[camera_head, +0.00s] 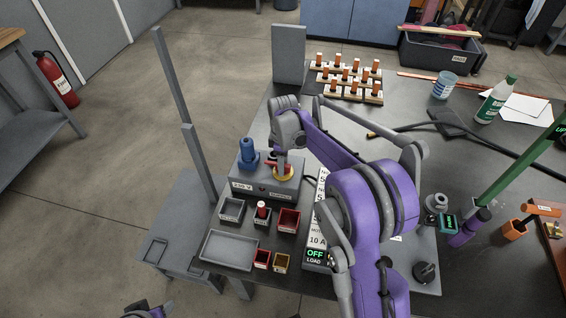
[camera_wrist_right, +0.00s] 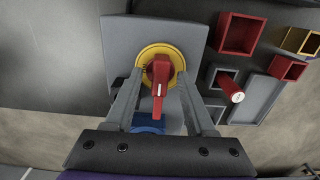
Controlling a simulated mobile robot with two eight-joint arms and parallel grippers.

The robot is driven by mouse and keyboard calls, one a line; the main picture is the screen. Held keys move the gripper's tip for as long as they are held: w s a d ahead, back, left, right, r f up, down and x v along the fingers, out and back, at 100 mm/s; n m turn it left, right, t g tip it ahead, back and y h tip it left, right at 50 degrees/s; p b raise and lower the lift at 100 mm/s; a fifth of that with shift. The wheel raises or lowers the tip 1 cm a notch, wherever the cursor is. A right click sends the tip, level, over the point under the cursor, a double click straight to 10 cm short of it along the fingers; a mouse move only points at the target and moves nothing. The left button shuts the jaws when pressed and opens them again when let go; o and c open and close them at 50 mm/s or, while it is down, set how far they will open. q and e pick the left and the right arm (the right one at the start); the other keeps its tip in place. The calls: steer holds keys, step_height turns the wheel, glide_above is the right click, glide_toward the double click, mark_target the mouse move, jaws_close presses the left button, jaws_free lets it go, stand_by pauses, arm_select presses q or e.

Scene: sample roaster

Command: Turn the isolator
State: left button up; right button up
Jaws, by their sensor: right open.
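The isolator is a grey box (camera_head: 287,185) marked 230 V on the table, with a red rotary handle on a yellow disc (camera_head: 284,173) on its top. In the right wrist view the red handle (camera_wrist_right: 159,76) lies between my right gripper's fingers, on the yellow round plate (camera_wrist_right: 178,57). My right gripper (camera_wrist_right: 158,92) is open, one finger on each side of the handle with a gap showing. In the head view my right gripper (camera_head: 281,160) comes down over the box and hides part of the handle. Only a small piece of my left arm (camera_head: 150,310) shows at the bottom edge; its jaws are not visible.
Small bins, including a red one (camera_head: 289,220), and a grey tray (camera_head: 229,251) lie in front of the box. A display panel (camera_head: 315,255) reading OFF stands right of the bins. A rack of orange-topped pegs (camera_head: 346,80) is behind.

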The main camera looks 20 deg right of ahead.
step_height(320, 180, up, 11)
steer(key=p, duration=0.1)
stand_by(0.4)
steer(key=shift+f, duration=0.1)
steer(key=s+a+r+m+t+p, duration=0.1)
steer(key=s+a+r+m+p, duration=0.15)
steer(key=s, duration=0.35)
steer(key=s+a+r+m+t+p, duration=0.1)
steer(key=s+a+r+m, duration=0.1)
steer(key=s+r, duration=0.3)
steer(key=s+a+f+m+t+p, duration=0.1)
steer(key=s+f+m, duration=0.1)
steer(key=s, duration=0.6)
steer(key=s+a+f+m+t+p, duration=0.2)
steer(key=s+m, duration=0.2)
steer(key=s, duration=0.4)
steer(key=shift+s+f, duration=0.25)
steer(key=shift+s, duration=0.1)
